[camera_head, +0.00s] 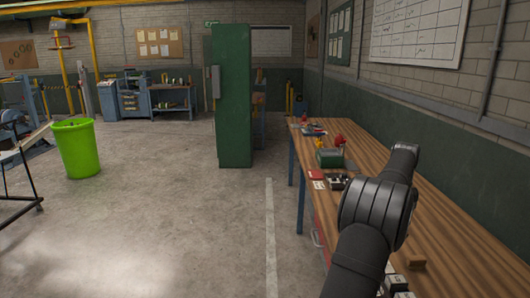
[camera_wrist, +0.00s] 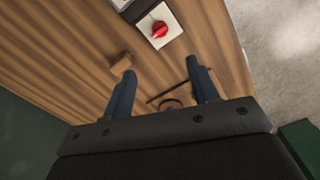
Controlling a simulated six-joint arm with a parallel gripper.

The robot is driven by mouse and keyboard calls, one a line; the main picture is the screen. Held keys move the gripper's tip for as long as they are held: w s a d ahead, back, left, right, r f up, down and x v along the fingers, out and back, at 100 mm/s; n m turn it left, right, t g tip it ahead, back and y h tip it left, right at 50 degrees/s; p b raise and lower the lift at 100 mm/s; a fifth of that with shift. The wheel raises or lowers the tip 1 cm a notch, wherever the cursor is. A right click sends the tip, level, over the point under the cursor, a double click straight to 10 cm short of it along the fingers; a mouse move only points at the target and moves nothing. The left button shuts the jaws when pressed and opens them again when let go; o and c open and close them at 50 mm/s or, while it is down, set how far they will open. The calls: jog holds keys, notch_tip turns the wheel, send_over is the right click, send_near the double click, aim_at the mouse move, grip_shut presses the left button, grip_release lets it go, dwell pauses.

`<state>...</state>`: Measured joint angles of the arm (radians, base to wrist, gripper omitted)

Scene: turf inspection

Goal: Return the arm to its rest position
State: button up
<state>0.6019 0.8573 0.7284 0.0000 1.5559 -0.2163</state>
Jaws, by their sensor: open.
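My gripper (camera_wrist: 162,70) shows in the wrist view with its two blue fingers spread apart. It is open, with nothing held between the fingertips. It is over the wooden workbench top (camera_wrist: 75,45). In the head view my arm reaches over the workbench (camera_head: 455,230) at the right, and the gripper itself cannot be made out there. A small wooden block (camera_wrist: 120,61) lies close to the left fingertip in the wrist view. A thin dark rod (camera_wrist: 166,93) and part of a round brownish thing lie between the fingers, lower down.
A red object (camera_wrist: 159,29) sits on a white square near the top of the wrist view. A green box (camera_head: 329,158) and small items crowd the bench's far part. A green cabinet (camera_head: 234,95) and bright green bin (camera_head: 76,147) stand on open floor.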

notch_tip(320, 180, down, 12)
jog(key=n, duration=0.4)
jog(key=shift+w+d, duration=0.1)
jog(key=shift+w, duration=0.05)
